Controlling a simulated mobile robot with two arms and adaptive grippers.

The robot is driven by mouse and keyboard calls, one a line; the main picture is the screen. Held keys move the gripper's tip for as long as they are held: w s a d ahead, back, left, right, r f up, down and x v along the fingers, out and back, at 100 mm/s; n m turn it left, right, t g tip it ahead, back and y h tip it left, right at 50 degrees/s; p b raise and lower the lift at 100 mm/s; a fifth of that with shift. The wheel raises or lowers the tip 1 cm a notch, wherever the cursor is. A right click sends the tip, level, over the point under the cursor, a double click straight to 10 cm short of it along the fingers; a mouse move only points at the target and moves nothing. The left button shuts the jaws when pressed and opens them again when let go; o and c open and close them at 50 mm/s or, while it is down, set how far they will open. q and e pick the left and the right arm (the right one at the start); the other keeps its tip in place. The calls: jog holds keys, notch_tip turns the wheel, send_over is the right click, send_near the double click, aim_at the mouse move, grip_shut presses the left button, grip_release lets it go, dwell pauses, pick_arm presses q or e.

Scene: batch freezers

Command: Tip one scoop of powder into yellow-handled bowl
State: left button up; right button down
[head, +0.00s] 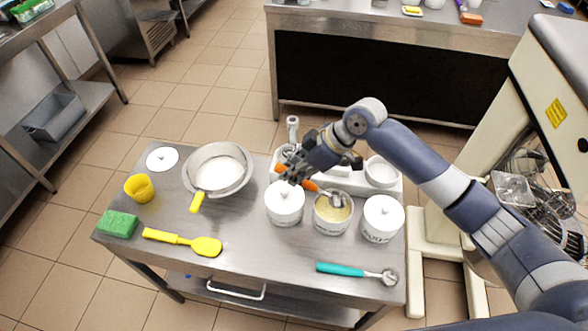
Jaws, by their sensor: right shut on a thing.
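The yellow-handled bowl (217,169) is a wide metal bowl at the back left of the steel table, its yellow handle pointing to the front. Its inside looks pale. My right gripper (290,177) is shut on an orange-handled scoop (311,186). The scoop's metal head lies over the open jar (332,213) of pale yellow powder (330,209), at its right inner side. Whether the head holds powder is unclear. Lidded white jars stand on both sides, one at left (285,204) and one at right (382,219). My left gripper is not in view.
A teal-handled scoop (350,270) lies at the front right. A yellow spatula (185,242), a green sponge (118,224), a yellow cup (140,188) and a white lid (162,159) are at left. A white tray (350,180) with a small bowl (381,172) stands behind the jars. The front middle is clear.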

jog(key=shift+d+f+b, duration=0.1)
jog(key=shift+f+b, duration=1.3)
jog(key=shift+f, duration=0.3)
jog(key=shift+d+f, duration=0.15)
jog(key=shift+s+d+b, duration=0.2)
jog(key=shift+d+b, duration=0.15)
jog(key=shift+d, duration=0.2)
jog(key=shift+a+r+p, duration=0.2)
jog(key=shift+a+p, duration=0.1)
jog(key=shift+p, duration=0.35)
jog(key=shift+w+a+f+h+p, duration=0.15)
jog(key=shift+a+h+p, duration=0.1)
jog(key=shift+h+p, duration=0.3)
jog(key=shift+a+r+p, duration=0.15)
jog(key=shift+r+p, duration=0.4)
jog(key=shift+p, duration=0.05)
jog(key=shift+r+p, duration=1.45)
jog(key=shift+a+r+p, duration=0.1)
jog(key=shift+a+p, duration=0.1)
jog(key=shift+p, duration=0.1)
jog(key=shift+w+a+g+h+p, duration=0.2)
jog(key=shift+a+g+h+p, duration=0.2)
jog(key=shift+h+p, duration=0.4)
jog(key=shift+w+a+f+h+p, duration=0.1)
jog(key=shift+a+f+h+p, duration=0.2)
jog(key=shift+h+p, duration=0.2)
jog(key=shift+w+a+f+g+h, duration=0.15)
jog(key=shift+a+f+g+h, duration=0.15)
jog(key=shift+a+h, duration=0.2)
